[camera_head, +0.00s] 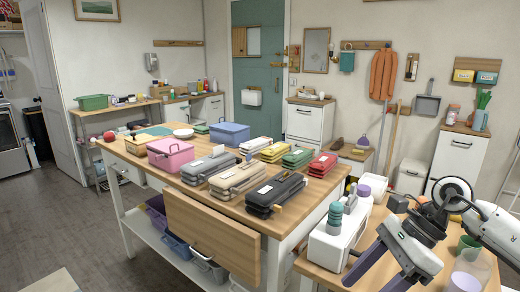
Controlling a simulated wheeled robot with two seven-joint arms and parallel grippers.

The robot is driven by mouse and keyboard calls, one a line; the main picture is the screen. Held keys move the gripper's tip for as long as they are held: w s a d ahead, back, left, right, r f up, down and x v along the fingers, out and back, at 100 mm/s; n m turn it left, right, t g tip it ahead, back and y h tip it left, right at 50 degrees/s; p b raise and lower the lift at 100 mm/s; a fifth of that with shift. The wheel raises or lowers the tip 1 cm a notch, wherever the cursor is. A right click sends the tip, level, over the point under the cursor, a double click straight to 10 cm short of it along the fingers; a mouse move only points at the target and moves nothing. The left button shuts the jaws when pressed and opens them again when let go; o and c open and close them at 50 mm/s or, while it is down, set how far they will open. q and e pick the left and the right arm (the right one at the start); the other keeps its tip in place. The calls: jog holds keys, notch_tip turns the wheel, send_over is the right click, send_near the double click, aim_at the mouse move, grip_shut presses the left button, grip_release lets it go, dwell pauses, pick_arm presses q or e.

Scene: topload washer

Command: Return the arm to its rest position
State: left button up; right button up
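My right arm comes in from the right edge. The fingertips are close to the bottom edge of the picture. I cannot tell whether the fingers touch the tabletop. My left arm and gripper are not in view.
A large wooden table (305,207) with pencil cases, a pink box (170,154) and a blue box (230,133) stands in the middle, its drawer (212,240) pulled out. A translucent cup (468,272) stands near my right arm. Open floor lies at left.

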jog(key=s+a+r+m+t+y, duration=0.2)
jog(key=a+m+t+y, duration=0.4)
jog(key=a+m+y, duration=0.85)
jog(key=d+f+m+t+h, duration=0.3)
jog(key=f+m+t+h, duration=0.35)
jog(key=m, duration=0.65)
jog(key=d+f+m+t+h, duration=0.35)
jog(key=f+m+h, duration=0.5)
jog(key=m, duration=0.45)
jog(key=s+d+f+m+g+h, duration=0.2)
jog(key=s+f+m, duration=0.3)
jog(key=s+f, duration=0.3)
jog(key=s+d+f+m+g+h, duration=0.2)
jog(key=s+f+m+g, duration=0.3)
jog(key=s+f, duration=0.4)
jog(key=shift+f, duration=0.9)
jog(key=shift+s, duration=0.1)
